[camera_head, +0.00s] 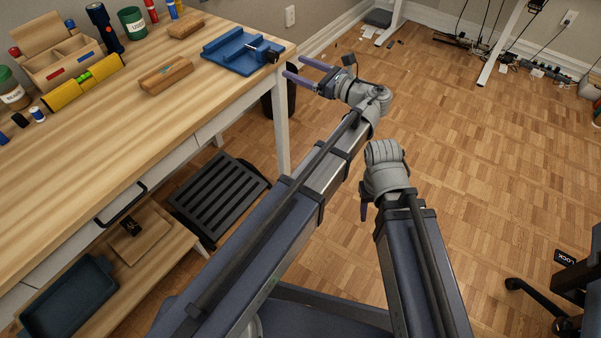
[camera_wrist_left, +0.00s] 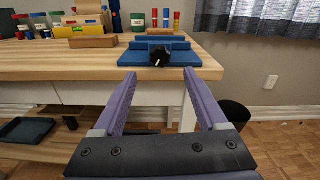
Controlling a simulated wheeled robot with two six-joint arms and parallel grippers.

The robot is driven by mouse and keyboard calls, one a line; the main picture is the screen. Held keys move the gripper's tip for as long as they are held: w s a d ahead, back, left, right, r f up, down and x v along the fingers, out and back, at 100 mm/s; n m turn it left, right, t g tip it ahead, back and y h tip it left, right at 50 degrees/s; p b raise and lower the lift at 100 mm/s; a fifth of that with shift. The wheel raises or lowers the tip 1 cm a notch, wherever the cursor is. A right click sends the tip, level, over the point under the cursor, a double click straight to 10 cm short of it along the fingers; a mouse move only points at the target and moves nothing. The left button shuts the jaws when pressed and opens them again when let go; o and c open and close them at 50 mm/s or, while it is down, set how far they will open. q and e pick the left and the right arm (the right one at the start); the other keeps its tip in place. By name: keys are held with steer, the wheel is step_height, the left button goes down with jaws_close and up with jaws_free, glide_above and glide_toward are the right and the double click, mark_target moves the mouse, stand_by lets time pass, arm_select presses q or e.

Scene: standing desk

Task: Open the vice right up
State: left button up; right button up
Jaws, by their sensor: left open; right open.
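The blue vice (camera_head: 238,54) sits on the wooden desk near its right end. A dark knob (camera_head: 273,56) with a thin rod is on its side facing my left gripper. In the left wrist view the vice (camera_wrist_left: 132,57) is ahead, with the dark knob (camera_wrist_left: 158,56) in the middle. How far its jaws stand apart I cannot tell. My left gripper (camera_head: 292,66) is open and empty, off the desk's end, pointing at the knob without touching it. Its purple fingers (camera_wrist_left: 161,74) frame the knob from a distance. My right gripper (camera_head: 364,205) is over the floor, mostly hidden behind its wrist.
A black bin (camera_head: 291,98) is below the desk end. Open floor (camera_head: 480,150) lies to the right.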

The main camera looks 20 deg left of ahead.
arm_select(q)
steer(key=s+a+f+n+g+h, duration=0.2)
steer(key=s+f+n+h, duration=0.25)
steer(key=f, duration=0.25)
steer(key=s+a+f+n+g+h, duration=0.25)
steer(key=s+f+n, duration=0.2)
steer(key=f, duration=0.25)
steer(key=s+d+f+n+h, duration=0.7)
steer(key=n, duration=0.1)
steer(key=shift+s+f+n+g+h, duration=0.2)
steer(key=shift+s+n+g+h, duration=0.1)
steer(key=shift+g, duration=0.15)
steer(key=shift+a, duration=0.1)
